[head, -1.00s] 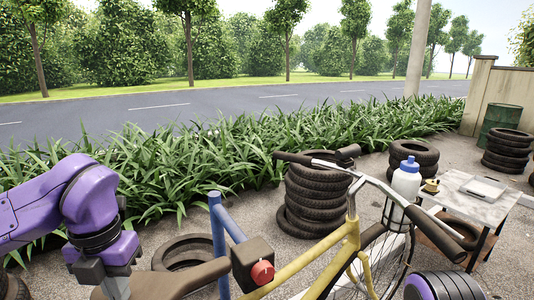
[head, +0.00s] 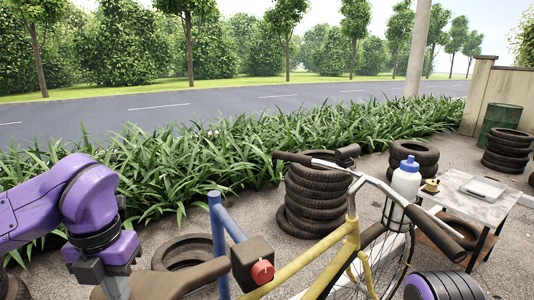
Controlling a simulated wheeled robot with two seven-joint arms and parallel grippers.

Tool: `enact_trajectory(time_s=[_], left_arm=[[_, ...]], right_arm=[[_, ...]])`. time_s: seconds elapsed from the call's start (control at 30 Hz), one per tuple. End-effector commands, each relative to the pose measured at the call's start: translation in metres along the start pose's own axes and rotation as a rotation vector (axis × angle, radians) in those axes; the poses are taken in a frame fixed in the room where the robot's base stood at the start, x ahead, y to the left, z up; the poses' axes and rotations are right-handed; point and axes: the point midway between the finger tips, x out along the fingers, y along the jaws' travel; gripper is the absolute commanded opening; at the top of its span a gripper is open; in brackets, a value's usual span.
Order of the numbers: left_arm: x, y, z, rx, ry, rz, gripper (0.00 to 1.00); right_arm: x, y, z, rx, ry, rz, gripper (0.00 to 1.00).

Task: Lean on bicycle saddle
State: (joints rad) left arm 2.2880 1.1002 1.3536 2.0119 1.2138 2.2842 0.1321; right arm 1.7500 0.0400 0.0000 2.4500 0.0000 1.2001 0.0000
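A brown bicycle saddle (head: 185,279) shows at the bottom left in the head view, its nose pointing right. The yellow bicycle frame (head: 308,262) runs up to the right from near it. My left gripper (head: 115,288) is at the saddle's rear left part, from above. Its fingertips are low in the picture, and I cannot tell whether they are open or shut, or whether they touch the saddle. Of my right arm only a purple and black part shows at the bottom right; my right gripper is not in view.
A blue post (head: 217,240) with a dark box and red knob (head: 262,271) stands right of the saddle. A handlebar with a white bottle (head: 404,184) is farther right. A tyre stack (head: 315,200) and a small table (head: 476,205) stand behind. Tyres lie on the gravel.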

Motion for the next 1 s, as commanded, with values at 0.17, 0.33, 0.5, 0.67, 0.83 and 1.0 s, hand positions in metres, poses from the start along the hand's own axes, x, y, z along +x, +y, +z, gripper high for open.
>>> enact_trajectory(time_s=[0.17,0.33,0.5,0.67,0.83,1.0], left_arm=[[0.004,0.000,-0.001,0.002,0.011,0.003,0.00],[0.003,0.000,-0.002,0.002,0.013,0.003,0.00],[-0.013,0.000,-0.001,0.002,0.010,0.003,0.00],[-0.030,0.000,-0.001,0.002,0.007,0.003,0.00],[-0.047,0.000,-0.001,0.002,0.005,0.002,0.00],[-0.064,0.000,0.000,0.002,0.004,0.001,0.00]], right_arm=[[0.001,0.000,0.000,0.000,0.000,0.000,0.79],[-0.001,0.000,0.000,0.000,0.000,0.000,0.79],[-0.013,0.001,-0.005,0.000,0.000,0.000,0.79],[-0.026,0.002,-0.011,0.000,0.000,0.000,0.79],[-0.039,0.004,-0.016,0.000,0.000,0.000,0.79],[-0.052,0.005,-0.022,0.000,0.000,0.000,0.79]])
